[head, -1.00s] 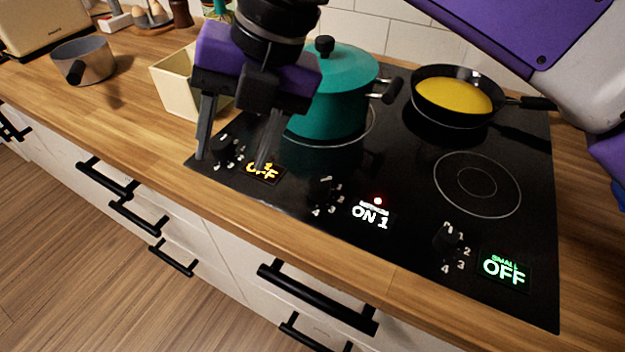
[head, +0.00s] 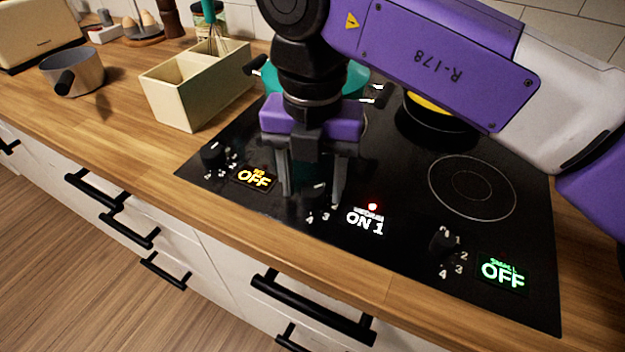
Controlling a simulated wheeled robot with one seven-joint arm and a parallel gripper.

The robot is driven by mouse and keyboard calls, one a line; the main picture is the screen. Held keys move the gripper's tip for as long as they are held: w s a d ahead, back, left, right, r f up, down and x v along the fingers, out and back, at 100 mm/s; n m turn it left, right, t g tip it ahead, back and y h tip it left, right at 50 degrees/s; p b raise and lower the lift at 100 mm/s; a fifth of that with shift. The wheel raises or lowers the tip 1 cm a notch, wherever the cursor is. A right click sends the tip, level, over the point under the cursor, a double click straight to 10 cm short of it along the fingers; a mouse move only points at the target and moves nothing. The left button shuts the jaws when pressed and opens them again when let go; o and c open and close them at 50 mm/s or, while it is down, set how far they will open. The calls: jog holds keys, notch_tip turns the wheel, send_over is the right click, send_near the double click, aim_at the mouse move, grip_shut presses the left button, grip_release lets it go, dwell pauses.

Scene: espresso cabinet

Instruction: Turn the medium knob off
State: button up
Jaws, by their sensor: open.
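The medium knob (head: 313,197) is a small black knob on the front strip of the black cooktop (head: 400,245). Its display (head: 366,220) reads "ON 1" in white, with a red light above it. My gripper (head: 311,190) points down at the medium knob with its two fingers apart, one on each side of it as seen in the head view. Whether the fingers touch the knob cannot be told. The gripper body and arm hide much of the teal pot and the pan behind.
The left knob (head: 213,155) has a display (head: 254,179) reading "OFF" in orange. The small knob (head: 442,241) has a display (head: 503,272) reading "OFF" in green. A teal pot (head: 357,80) and a pan (head: 437,118) stand behind. A cream divided box (head: 185,101) stands left.

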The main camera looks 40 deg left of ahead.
jog(key=shift+c, duration=0.2)
grip_shut()
jog(key=shift+n, duration=0.3)
jog(key=n+p, duration=0.1)
jog(key=n, duration=0.1)
jog(key=shift+w+r+n, duration=0.1)
jog(key=shift+n, duration=0.3)
jog(key=shift+n+p, duration=0.6)
jog(key=shift+n, duration=1.6)
jog(key=shift+o, duration=0.2)
grip_release()
